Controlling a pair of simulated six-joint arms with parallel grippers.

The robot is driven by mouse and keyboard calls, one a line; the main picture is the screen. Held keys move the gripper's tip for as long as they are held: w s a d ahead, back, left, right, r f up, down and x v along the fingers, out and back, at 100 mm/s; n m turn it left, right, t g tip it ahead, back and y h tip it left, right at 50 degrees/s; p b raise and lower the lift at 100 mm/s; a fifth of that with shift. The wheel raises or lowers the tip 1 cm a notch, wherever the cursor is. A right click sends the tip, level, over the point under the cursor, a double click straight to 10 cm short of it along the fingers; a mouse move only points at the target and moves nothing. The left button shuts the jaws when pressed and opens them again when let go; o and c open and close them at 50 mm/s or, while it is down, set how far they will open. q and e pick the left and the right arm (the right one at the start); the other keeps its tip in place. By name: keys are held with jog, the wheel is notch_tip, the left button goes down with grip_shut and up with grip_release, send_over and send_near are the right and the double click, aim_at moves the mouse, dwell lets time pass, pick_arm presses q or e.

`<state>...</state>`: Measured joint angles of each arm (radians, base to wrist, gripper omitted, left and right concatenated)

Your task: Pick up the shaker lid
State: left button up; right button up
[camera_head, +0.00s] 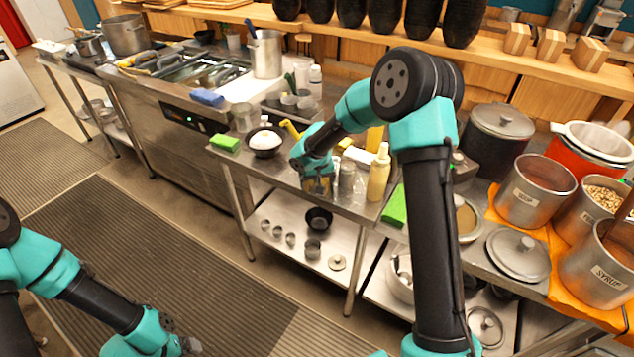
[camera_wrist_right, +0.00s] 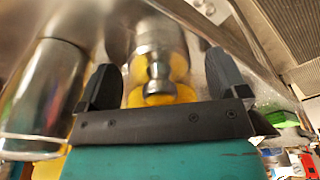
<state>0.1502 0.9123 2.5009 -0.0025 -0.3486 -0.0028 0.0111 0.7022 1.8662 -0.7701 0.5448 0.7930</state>
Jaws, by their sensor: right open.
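In the right wrist view, a shiny metal shaker lid (camera_wrist_right: 157,72) with a narrow neck and rounded knob shows between the fingers of my right gripper (camera_wrist_right: 163,82). The fingers are apart, one on each side, with visible gaps to the lid. Yellow shows around and behind the lid. In the head view my right gripper (camera_head: 318,185) is low over the steel table, and the lid is hard to make out there. My left gripper (camera_head: 188,346) is at the bottom edge of the head view, over the floor mat, and its fingers are unclear.
A metal cylinder (camera_wrist_right: 45,90) stands close beside one finger. In the head view, a cream squeeze bottle (camera_head: 379,174), a metal canister (camera_head: 347,174) and a black bowl (camera_head: 266,143) are near my right gripper. A green sponge (camera_head: 225,143) lies at the table's left edge.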

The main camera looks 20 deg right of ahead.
jog(key=c, duration=0.7)
jog(key=shift+o, duration=0.2)
jog(key=shift+r, duration=0.45)
notch_tip(320, 180, up, 3)
jog(key=shift+f, duration=0.15)
jog(key=s+a, duration=0.3)
jog(key=s, duration=0.4)
jog(key=s+a+r, duration=0.1)
jog(key=s+a, duration=0.2)
jog(key=s, duration=0.4)
jog(key=shift+s+a+r, duration=0.2)
jog(key=shift+s+a, duration=0.05)
jog(key=shift+s, duration=0.05)
jog(key=w+d+r+m, duration=0.2)
jog(key=w+d+r, duration=0.1)
jog(key=d, duration=0.2)
jog(key=w+d+r+m, duration=0.2)
jog(key=w+d+r, duration=0.1)
jog(key=w+d, duration=0.1)
jog(key=w+d+r+m, duration=0.2)
jog(key=w+d+r, duration=0.1)
jog(key=d, duration=0.3)
jog(key=shift+w+d+r+h, duration=0.1)
jog(key=shift+w+d+h, duration=0.3)
jog(key=shift+w, duration=0.25)
